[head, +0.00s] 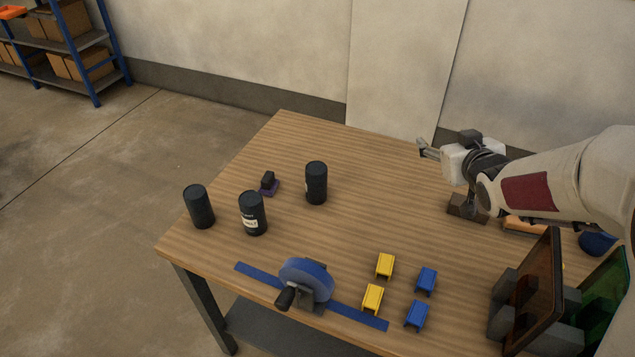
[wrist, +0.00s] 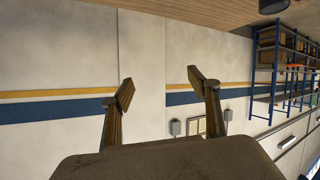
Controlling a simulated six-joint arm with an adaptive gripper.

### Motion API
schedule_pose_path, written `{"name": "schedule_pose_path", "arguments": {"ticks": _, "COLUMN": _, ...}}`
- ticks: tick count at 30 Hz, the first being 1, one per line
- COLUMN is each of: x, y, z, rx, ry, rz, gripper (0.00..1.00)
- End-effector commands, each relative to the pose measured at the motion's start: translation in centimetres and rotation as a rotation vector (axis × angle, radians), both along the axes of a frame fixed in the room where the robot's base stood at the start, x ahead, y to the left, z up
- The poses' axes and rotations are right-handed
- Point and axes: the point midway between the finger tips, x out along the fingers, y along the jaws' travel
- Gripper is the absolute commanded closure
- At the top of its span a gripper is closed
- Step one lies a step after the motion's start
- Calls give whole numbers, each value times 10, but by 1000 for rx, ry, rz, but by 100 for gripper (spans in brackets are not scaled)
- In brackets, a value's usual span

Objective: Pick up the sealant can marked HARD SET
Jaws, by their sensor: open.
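Three dark cylindrical cans stand upright on the wooden table in the head view. One is at the far left (head: 199,207), one is the middle can (head: 253,214) with a pale label facing the camera, and one is the right can (head: 316,183), with only a sliver of pale label at its left edge. The label print is too small to read surely, so I cannot tell which is marked HARD SET. My gripper (head: 425,149) is at the table's far right side, well apart from the cans. In the wrist view my gripper (wrist: 160,90) is open and empty, facing the wall.
A small dark purple-based object (head: 269,184) sits between the cans. A blue wheel fixture (head: 306,283) stands on a blue strip at the front. Yellow blocks (head: 385,265) and blue blocks (head: 426,280) lie right of it. Dark framed panels (head: 535,290) stand at right. The table's middle is clear.

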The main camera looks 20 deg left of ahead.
Motion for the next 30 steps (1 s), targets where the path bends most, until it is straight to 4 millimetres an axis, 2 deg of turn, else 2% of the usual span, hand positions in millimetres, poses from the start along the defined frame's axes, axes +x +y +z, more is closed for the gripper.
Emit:
{"name": "schedule_pose_path", "arguments": {"ticks": 6, "x": 16, "y": 45, "z": -28, "rx": 45, "ry": -46, "rz": 104, "gripper": 39}}
{"name": "schedule_pose_path", "arguments": {"ticks": 14, "x": 22, "y": 97, "z": -61, "rx": 113, "ry": -94, "rz": 231, "gripper": 39}}
{"name": "schedule_pose_path", "arguments": {"ticks": 22, "x": 14, "y": 149, "z": -99, "rx": 202, "ry": -132, "rz": 363, "gripper": 39}}
{"name": "schedule_pose_path", "arguments": {"ticks": 30, "x": -8, "y": 193, "z": -138, "rx": 309, "ry": -155, "rz": 493, "gripper": 39}}
